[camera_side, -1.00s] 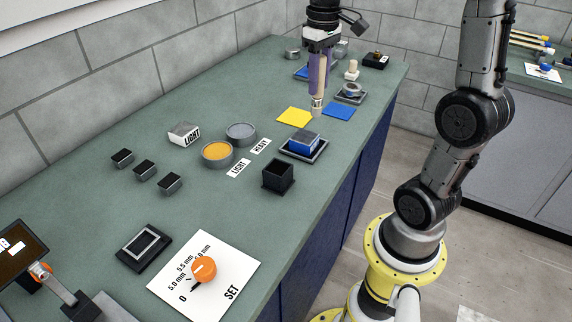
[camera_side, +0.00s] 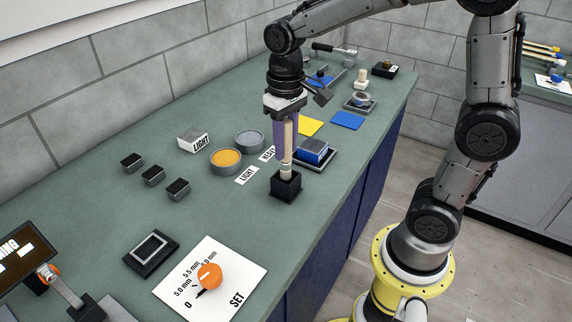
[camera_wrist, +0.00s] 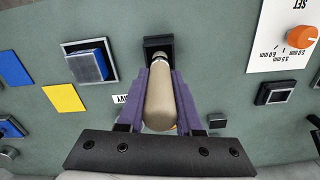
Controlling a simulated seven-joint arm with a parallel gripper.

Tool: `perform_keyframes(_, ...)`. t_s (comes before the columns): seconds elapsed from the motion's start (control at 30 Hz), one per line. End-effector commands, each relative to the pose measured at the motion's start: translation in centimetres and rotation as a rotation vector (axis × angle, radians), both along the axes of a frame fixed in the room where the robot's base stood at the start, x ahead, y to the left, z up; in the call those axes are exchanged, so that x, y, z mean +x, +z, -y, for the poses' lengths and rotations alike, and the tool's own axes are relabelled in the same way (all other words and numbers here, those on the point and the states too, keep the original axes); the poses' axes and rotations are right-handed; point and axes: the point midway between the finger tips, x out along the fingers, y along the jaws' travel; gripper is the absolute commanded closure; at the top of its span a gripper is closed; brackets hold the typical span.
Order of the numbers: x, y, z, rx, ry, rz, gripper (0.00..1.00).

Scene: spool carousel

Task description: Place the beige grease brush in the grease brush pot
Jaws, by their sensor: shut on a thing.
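The beige grease brush (camera_side: 290,135) is held upright in my gripper (camera_side: 284,140), its purple fingers shut on the handle. Its lower end is at the mouth of the black square pot (camera_side: 286,188); I cannot tell how deep the tip is inside. In the wrist view the brush handle (camera_wrist: 161,100) lies between the purple fingers of my gripper (camera_wrist: 160,82). The black pot (camera_wrist: 153,44) shows just past the brush's far end, which hides part of its opening.
A blue block in a dark tray (camera_side: 318,162) stands close behind the pot. The orange grease tin (camera_side: 226,158), grey tin (camera_side: 249,140) and LIGHT and HEAVY labels lie to the left. The orange dial (camera_side: 209,276) is in front. Bench between pot and dial is clear.

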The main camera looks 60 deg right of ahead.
Motion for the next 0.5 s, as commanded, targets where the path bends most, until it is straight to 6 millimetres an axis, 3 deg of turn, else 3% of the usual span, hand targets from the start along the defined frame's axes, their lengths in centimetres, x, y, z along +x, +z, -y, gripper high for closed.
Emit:
perform_keyframes(0.3, -0.1, -3.8, 0.0, 0.0, -0.001, -0.002, 1.0)
perform_keyframes(0.5, 0.0, -4.2, 0.0, 0.0, -0.001, 0.001, 1.0)
